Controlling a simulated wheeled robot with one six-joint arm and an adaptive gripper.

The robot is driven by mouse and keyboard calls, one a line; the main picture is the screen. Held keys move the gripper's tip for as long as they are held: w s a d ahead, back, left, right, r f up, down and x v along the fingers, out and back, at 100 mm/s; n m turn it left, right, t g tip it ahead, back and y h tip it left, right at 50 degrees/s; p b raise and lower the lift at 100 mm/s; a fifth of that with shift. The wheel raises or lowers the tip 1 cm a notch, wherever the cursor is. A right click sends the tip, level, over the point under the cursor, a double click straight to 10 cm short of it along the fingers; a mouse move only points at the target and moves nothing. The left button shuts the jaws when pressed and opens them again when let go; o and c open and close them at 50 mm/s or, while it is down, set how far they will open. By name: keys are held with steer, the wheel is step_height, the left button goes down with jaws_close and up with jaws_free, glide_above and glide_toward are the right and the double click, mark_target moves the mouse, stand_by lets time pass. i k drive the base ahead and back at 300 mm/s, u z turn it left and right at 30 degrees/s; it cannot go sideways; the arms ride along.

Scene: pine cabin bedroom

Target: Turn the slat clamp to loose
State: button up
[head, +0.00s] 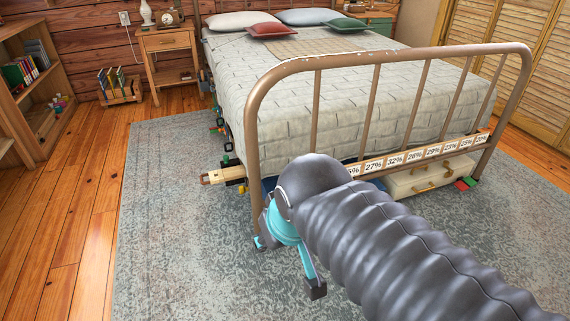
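A wooden slat end (213,177) sticks out at the bed's near left corner. A black fitting (234,172) sits around or against it; it may be the slat clamp, but I cannot tell its setting. Several small coloured fittings, such as a green one (229,160), line the bed's left side. My gripper (288,266), teal with dark fingertips, is in front of the footboard's left post, right of and nearer than the slat end. Its fingers look spread apart, with nothing seen between them. My dark ribbed arm hides part of the footboard and the floor.
The metal footboard (392,62) stands across the bed's near end. A strip of percentage labels (420,154) runs along its lower part. A pale drawer box (433,176) is under the bed. The rug (165,240) is clear at left. A nightstand (166,42) and bookshelf (41,97) stand beyond.

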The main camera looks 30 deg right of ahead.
mark_target(242, 190)
steer(key=z, duration=0.15)
steer(key=i, duration=0.35)
steer(key=u, duration=0.35)
steer(key=k, duration=0.5)
steer(key=u, duration=0.9)
steer(key=i, duration=1.1)
steer(key=z, duration=1)
steer(key=i, duration=0.4)
steer(key=z, duration=0.4)
